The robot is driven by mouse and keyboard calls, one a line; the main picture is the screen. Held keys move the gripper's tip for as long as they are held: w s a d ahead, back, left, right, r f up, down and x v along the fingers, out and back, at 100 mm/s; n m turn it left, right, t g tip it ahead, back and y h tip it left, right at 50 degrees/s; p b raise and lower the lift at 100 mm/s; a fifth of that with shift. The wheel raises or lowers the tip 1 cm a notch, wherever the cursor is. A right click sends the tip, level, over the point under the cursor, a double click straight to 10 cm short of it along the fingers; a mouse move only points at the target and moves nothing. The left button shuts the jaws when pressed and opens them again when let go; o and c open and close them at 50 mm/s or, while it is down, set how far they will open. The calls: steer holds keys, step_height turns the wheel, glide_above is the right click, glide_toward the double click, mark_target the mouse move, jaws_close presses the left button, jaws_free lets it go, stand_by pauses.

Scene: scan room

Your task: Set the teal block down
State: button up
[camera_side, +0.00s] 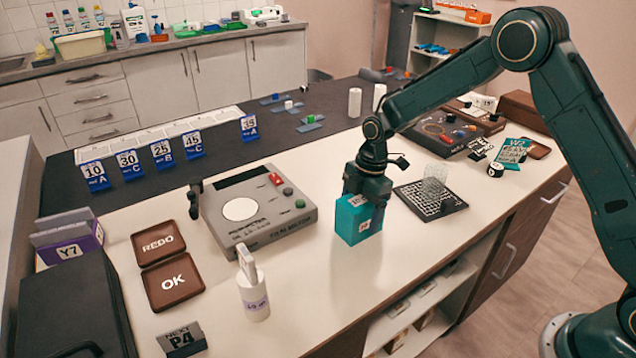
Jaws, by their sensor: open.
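My gripper (366,190) is directly above and behind the block, pointing down. Its jaws are open around or close against the block's top; the fingertips are partly hidden, so I cannot tell whether they touch it.
The grey device (255,237) with a white disc is to the left. A black grid plate (449,208) with a clear beaker (434,182) is to the right. Table in front of the block is clear.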

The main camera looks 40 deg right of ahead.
steer(key=r, duration=0.3)
steer(key=d+r, duration=0.1)
steer(key=r, duration=0.5)
steer(key=shift+d+r, duration=0.25)
steer(key=shift+r, duration=0.1)
steer(key=shift+d+r, duration=0.1)
steer(key=shift+r, duration=0.35)
steer(key=shift+r, duration=0.1)
steer(key=shift+s+r, duration=0.15)
steer(key=shift+r, duration=0.15)
steer(key=s+d+r+m+t, duration=0.1)
steer(key=s+r+m+t, duration=0.2)
steer(key=s+r+m, duration=0.8)
steer(key=s+d+r+m+t+h, duration=0.1)
steer(key=s+m, duration=0.2)
steer(key=s, duration=0.7)
steer(key=s+d+r+m+t, duration=0.1)
steer(key=s+m, duration=0.3)
steer(key=s, duration=0.7)
steer(key=shift+d+r+t+h, duration=0.2)
steer(key=shift+r+t+h, duration=0.15)
steer(key=shift+r, duration=0.25)
